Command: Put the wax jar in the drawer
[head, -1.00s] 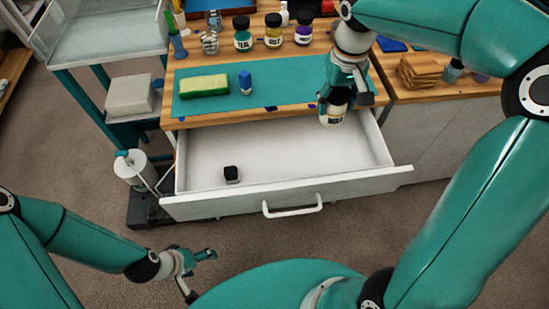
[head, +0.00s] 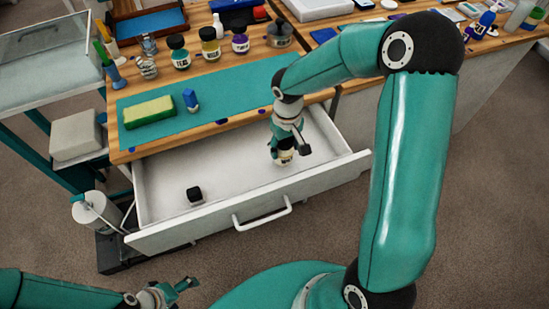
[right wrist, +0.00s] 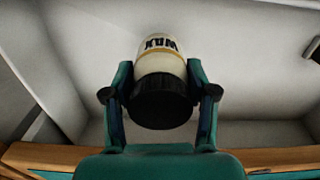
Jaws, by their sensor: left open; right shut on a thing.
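The wax jar (right wrist: 161,57) is cream with a black lid, and its label is upside down in the right wrist view. My right gripper (head: 285,147) is shut on it, one finger on each side near the lid. In the head view the jar (head: 284,157) shows just below the fingers, within the open drawer's outline. I cannot tell whether it touches the drawer floor. The white drawer (head: 235,178) is pulled out under the workbench. My left gripper (head: 183,287) is open and empty, low in front of the drawer.
A small black block (head: 195,194) lies in the drawer's left part. The drawer front has a handle (head: 263,213). On the bench are a teal mat (head: 225,95), a sponge (head: 150,112), a blue-capped bottle (head: 191,99) and several jars. The drawer's middle floor is clear.

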